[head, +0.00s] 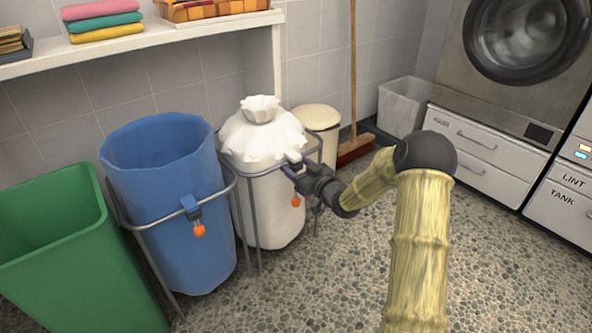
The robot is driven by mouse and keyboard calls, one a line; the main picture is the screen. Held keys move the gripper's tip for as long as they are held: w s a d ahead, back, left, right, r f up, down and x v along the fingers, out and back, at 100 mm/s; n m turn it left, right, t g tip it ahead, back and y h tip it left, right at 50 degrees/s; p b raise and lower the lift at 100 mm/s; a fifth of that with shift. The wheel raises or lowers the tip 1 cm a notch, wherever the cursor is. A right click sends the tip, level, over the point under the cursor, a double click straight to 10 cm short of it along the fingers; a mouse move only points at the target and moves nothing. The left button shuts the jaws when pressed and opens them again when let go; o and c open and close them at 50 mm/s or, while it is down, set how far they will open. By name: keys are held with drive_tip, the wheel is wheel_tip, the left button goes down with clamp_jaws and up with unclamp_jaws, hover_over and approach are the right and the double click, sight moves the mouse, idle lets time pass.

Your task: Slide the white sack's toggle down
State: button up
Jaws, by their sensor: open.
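The white sack (266,206) hangs in a grey metal frame, its neck gathered into a ruffled top (260,108). A pale toggle (293,158) sits at the sack's front right, near the frame's ring, with an orange ball (295,201) hanging below it. My gripper (292,168) is open at the toggle, coming from the right. It hides part of the toggle, and I cannot tell whether the fingers touch it.
A blue sack (165,200) with its own toggle (190,205) and orange ball stands left. A green bin (60,250) is further left. A cream-lidded bin (318,118), broom (354,150) and pale bin (402,105) stand behind. Pebbled floor (330,270) is free in front.

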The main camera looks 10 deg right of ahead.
drive_tip(key=shift+w+a, duration=0.15)
drive_tip(key=shift+w, duration=0.1)
